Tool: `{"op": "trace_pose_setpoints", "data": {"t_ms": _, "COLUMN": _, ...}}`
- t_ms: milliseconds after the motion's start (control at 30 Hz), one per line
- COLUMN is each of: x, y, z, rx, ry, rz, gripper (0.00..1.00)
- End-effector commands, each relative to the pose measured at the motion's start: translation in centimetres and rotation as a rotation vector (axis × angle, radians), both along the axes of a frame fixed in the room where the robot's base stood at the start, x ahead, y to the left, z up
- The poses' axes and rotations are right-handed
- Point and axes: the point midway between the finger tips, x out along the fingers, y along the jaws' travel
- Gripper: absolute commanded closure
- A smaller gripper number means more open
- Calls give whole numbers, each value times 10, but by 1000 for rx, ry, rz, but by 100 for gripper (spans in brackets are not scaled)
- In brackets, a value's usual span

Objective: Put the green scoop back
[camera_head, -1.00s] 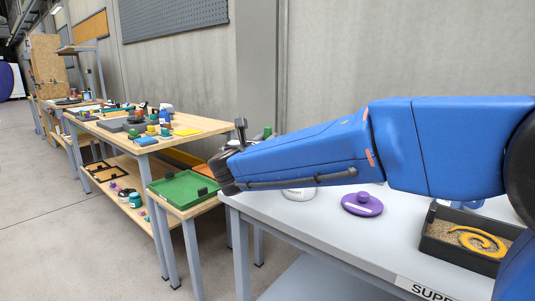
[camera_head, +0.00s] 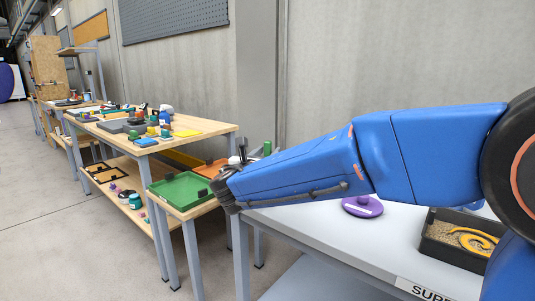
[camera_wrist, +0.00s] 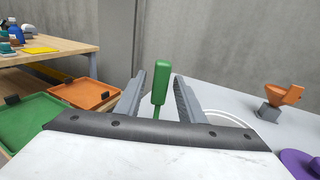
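The green scoop (camera_wrist: 160,84) shows in the wrist view as a green handle on a thin stem, upright between the two fingers of my gripper (camera_wrist: 160,88). The fingers stand apart, with a visible gap on each side of the handle. The lower end of the scoop is hidden behind the dark, bolted edge in front. In the head view the green handle (camera_head: 267,147) shows just above my blue arm. My gripper (camera_head: 240,160) there is partly hidden by the wrist.
An orange scoop (camera_wrist: 284,94) stands on a grey block to the right. A purple lid (camera_head: 362,207) and a dark sand tray (camera_head: 430,243) are on the grey table. Green (camera_head: 180,191) and orange (camera_head: 211,169) trays lie left, beside a crowded wooden table (camera_head: 215,126).

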Motion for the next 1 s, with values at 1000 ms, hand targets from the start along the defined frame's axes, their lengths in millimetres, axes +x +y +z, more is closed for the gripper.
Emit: {"op": "trace_pose_setpoints", "data": {"t_ms": 1000, "x": -109, "y": 31, "z": 3, "rx": 0, "ry": -1, "rz": 2, "gripper": 65}}
